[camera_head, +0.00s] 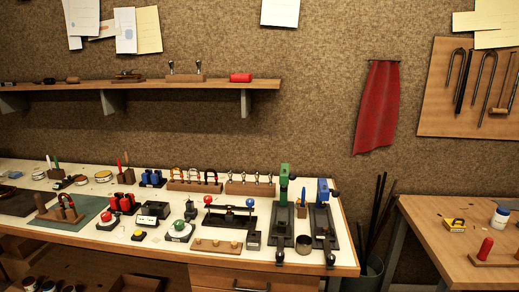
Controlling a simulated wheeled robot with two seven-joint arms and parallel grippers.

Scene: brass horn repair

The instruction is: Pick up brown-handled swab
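I cannot make out a brown-handled swab for certain at this size. A wooden holder (125,177) on the long white-topped bench (215,263) has thin upright handles in it, including a red one and a white one. Another wooden holder (60,213) stands on a green mat (85,226) with upright dark and reddish pieces. A small brown piece (73,80) lies on the wall shelf. Neither of my grippers shows in the head view.
The bench is crowded: a green-topped tool (284,180) and a blue-topped tool (322,192) stand at its right end. The wall shelf (200,85) runs above. A second wooden table (437,240) is at right. A bin with rods (372,272) stands between them.

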